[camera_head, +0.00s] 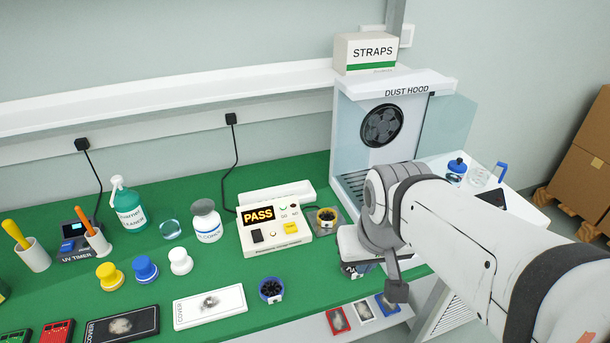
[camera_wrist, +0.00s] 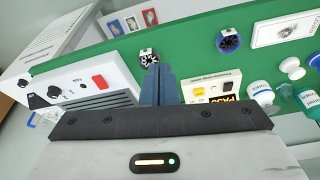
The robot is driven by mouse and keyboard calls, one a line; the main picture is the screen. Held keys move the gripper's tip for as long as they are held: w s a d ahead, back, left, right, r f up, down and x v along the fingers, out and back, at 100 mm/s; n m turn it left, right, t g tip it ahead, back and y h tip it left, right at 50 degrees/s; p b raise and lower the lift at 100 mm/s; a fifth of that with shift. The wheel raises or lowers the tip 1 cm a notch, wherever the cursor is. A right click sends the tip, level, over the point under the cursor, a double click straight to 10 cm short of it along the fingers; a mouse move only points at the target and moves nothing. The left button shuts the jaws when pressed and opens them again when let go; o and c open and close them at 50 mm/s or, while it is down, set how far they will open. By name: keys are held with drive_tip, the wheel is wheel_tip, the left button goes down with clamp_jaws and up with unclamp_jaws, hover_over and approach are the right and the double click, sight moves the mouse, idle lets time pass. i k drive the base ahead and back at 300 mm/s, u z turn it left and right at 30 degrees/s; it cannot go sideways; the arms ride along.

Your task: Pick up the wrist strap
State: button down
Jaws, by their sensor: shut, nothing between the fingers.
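My gripper (camera_wrist: 155,68) points down over the green bench (camera_wrist: 190,52) in the wrist view. Its fingers are together with nothing between them. My arm covers the right part of the bench in the head view.
A tester reading PASS (camera_head: 275,240) stands left of my arm. A white unit with a red switch (camera_wrist: 99,82) is close left of the fingers. Cartons (camera_head: 585,160) stand at far right.

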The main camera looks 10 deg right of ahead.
sight(327, 217)
drive_tip(key=u, duration=2)
drive_tip(key=k, duration=0.95)
drive_tip(key=z, duration=1)
drive_tip(key=i, duration=1)
drive_tip(key=z, duration=0.1)
